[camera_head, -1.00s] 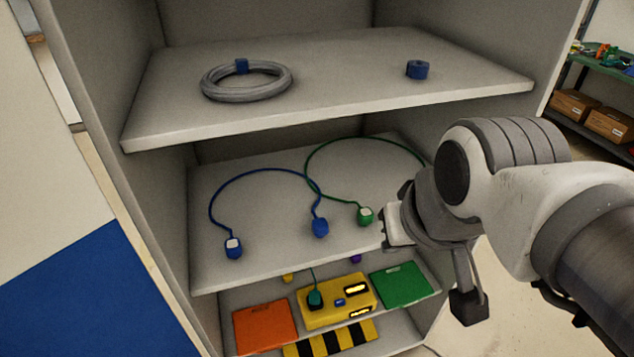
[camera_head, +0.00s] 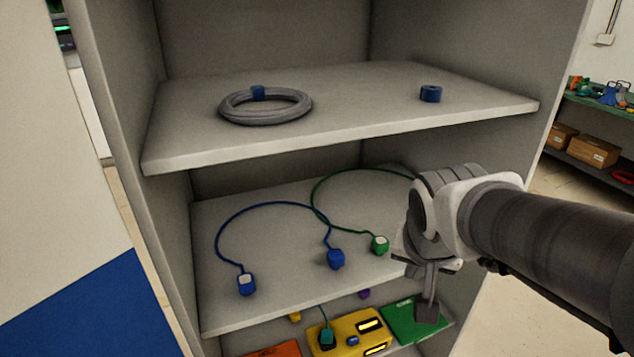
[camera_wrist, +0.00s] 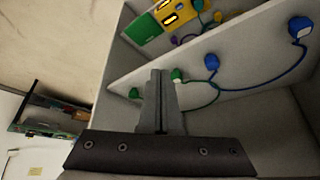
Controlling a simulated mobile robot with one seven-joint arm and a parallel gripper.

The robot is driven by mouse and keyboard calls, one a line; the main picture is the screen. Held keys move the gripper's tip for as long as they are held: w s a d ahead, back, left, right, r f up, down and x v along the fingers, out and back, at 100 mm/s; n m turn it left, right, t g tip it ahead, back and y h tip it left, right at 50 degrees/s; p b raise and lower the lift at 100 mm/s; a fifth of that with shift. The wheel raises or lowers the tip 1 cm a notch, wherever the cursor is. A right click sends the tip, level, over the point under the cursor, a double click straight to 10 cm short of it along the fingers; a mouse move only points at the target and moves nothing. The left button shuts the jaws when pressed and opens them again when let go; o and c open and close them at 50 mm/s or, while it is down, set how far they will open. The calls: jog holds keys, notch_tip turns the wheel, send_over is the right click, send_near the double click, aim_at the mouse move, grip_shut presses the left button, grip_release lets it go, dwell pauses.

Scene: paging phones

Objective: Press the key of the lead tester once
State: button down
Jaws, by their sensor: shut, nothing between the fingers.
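The lead tester, a yellow box (camera_head: 372,325) with two lit windows, sits on the lowest visible shelf and is partly cut off by the frame bottom. A small blue key (camera_head: 352,340) shows on its top, beside a teal plug (camera_head: 327,337) with a cord. In the wrist view the yellow box (camera_wrist: 172,14) is at the top edge, beyond the fingers. My gripper (camera_wrist: 160,74) is shut and empty, well apart from the box, with its fingertips over the middle shelf's edge in that view.
The middle shelf (camera_head: 225,318) above the tester holds blue plugs (camera_head: 246,284) (camera_head: 335,259) and a green plug (camera_head: 380,244) on cords. Green (camera_head: 402,309) and orange (camera_head: 272,351) panels flank the tester.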

jog(key=w+d+f+m+b, duration=0.25)
jog(key=w+f, duration=0.35)
jog(key=f, duration=0.3)
jog(key=m+t+y+b, duration=0.3)
jog(key=m+y+b, duration=0.4)
jog(key=m, duration=0.7)
send_over(353, 340)
jog(key=b, duration=0.1)
notch_tip(353, 340, down, 30)
jog(key=shift+s+d+h, duration=0.35)
jog(key=shift+d+h, duration=0.05)
jog(key=shift+d, duration=0.05)
notch_tip(353, 340, down, 8)
jog(key=b, duration=0.8)
jog(key=shift+r, duration=0.25)
jog(key=shift+f+b, duration=0.3)
jog(key=shift+f, duration=0.25)
jog(key=shift+f, duration=0.1)
